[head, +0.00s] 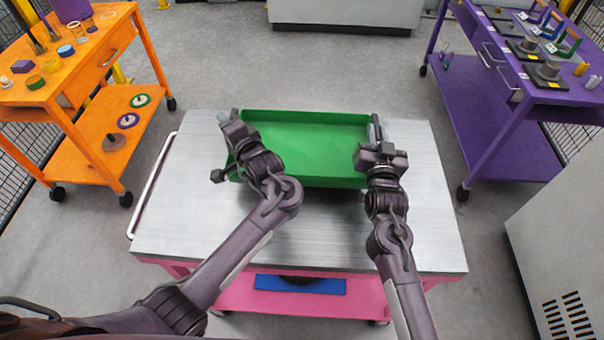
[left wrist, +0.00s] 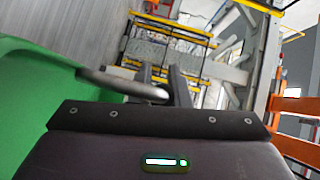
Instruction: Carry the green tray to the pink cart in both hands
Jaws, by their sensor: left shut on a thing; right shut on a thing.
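The green tray (head: 310,150) is empty and lies level over the far half of the pink cart's (head: 420,235) grey metal top. A dark shadow shows along its near edge; I cannot tell whether it rests on the top or hangs just above it. My left gripper (head: 229,122) is shut on the tray's left side. My right gripper (head: 375,128) is shut on its right side. In the left wrist view the green tray (left wrist: 35,110) fills the left edge beside my left gripper (left wrist: 165,88). The grippers hide parts of both tray ends.
An orange cart (head: 150,60) with small parts stands at left, a purple cart (head: 490,125) with tools at right. A grey cabinet (head: 565,240) is at lower right. A blue item (head: 300,285) lies on the pink cart's lower shelf. Floor between carts is clear.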

